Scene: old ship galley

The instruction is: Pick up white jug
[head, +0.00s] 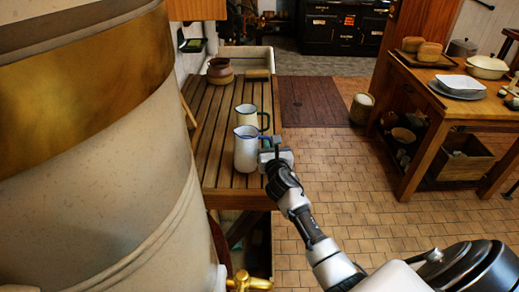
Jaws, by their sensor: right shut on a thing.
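The white jug (246,150) with a blue rim stands upright near the front right edge of the slatted wooden counter (213,140). My right gripper (268,148) is at the jug's right side and is shut on it, where its handle is. The fingers and most of the handle are hard to make out at this size. I cannot tell whether the jug's base touches the slats. My left gripper is not in view.
A cream mug (246,116) with a dark handle stands just behind the jug. A brown pot (220,71) is farther back. A large cream urn with a brass band (90,85) fills the left. A wooden table (450,104) is at right; tiled floor lies between.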

